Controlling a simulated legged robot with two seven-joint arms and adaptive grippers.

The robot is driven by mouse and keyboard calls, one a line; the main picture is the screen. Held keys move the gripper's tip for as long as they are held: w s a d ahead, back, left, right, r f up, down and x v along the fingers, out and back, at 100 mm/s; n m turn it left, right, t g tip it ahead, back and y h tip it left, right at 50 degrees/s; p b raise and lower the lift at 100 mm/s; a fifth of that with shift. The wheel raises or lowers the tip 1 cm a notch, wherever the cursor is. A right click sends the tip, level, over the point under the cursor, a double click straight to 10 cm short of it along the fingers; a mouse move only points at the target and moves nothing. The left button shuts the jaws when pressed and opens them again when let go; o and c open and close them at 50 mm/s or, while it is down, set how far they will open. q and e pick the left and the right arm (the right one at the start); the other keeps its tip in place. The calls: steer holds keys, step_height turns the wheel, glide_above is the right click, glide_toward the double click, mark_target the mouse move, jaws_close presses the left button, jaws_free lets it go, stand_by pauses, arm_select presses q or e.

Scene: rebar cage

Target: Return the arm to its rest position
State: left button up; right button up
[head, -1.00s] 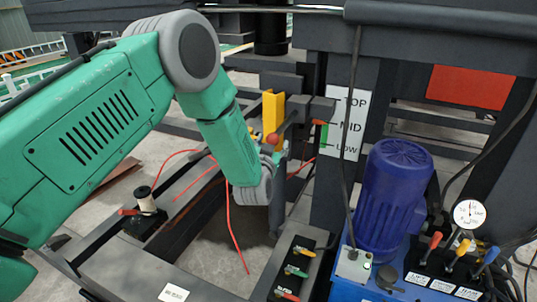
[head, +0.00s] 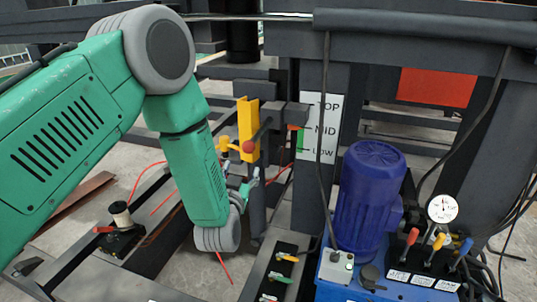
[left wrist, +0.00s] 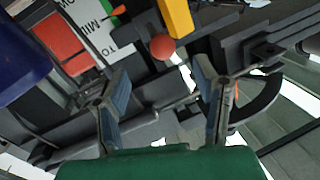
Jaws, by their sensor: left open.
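My left arm comes in from the left in the head view, its green forearm hanging down in front of the machine. My left gripper (head: 254,178) is mostly hidden behind the wrist there, with only a small part showing. In the left wrist view, my left gripper (left wrist: 161,72) has its two fingers wide apart with nothing held between them. A red ball knob (head: 248,146) beside a yellow bar (head: 248,118) stands just above the gripper. The knob also shows in the left wrist view (left wrist: 162,48), beyond the fingers and apart from them. My right gripper is not in view.
A blue motor (head: 371,195) stands at the right beside a dial gauge (head: 442,208) and coloured levers (head: 438,241). A white TOP/MID/LOW sign (head: 321,128) is on the dark post. A spool (head: 121,214) with red wire sits low left. Dark beams surround the arm.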

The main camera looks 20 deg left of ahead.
arm_select(q)
steer(key=s+d+f+m+g+h+b, duration=0.15)
steer(key=s+f+g+h, duration=0.25)
steer(key=s+f+g, duration=1)
steer(key=s+f+g+b, duration=0.1)
steer(key=s+f, duration=0.5)
steer(key=s, duration=0.6)
steer(key=s+f+g+b, duration=0.1)
steer(key=s+f, duration=0.6)
steer(key=s, duration=0.6)
steer(key=shift+g, duration=0.3)
